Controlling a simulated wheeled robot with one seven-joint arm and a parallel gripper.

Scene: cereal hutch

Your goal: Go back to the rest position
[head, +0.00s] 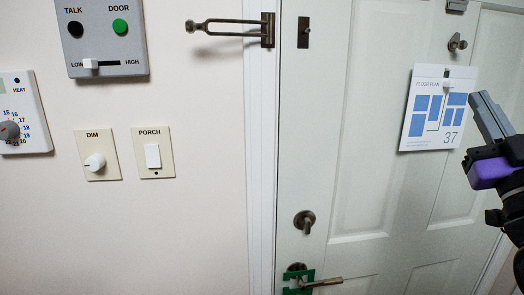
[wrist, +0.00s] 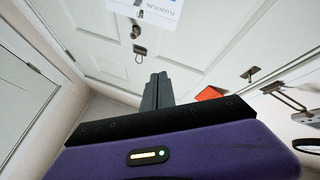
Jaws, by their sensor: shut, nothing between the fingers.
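My gripper (head: 491,117) is at the right edge of the head view, in front of the white door (head: 357,130). Its grey fingers are together with nothing between them, and they point up and to the left. In the wrist view the closed fingers (wrist: 157,90) rise from the purple gripper body toward the door. The gripper appears beside the right edge of the floor plan sheet (head: 437,107) in the head view. I cannot tell how far it is from the door.
Left of the door, the wall holds an intercom panel (head: 104,35), a heat dial (head: 14,130), a dimmer (head: 98,155) and a porch switch (head: 152,153). A swing-bar latch (head: 230,32) is at the frame. A green hanger (head: 292,286) is on the door handle (head: 322,283).

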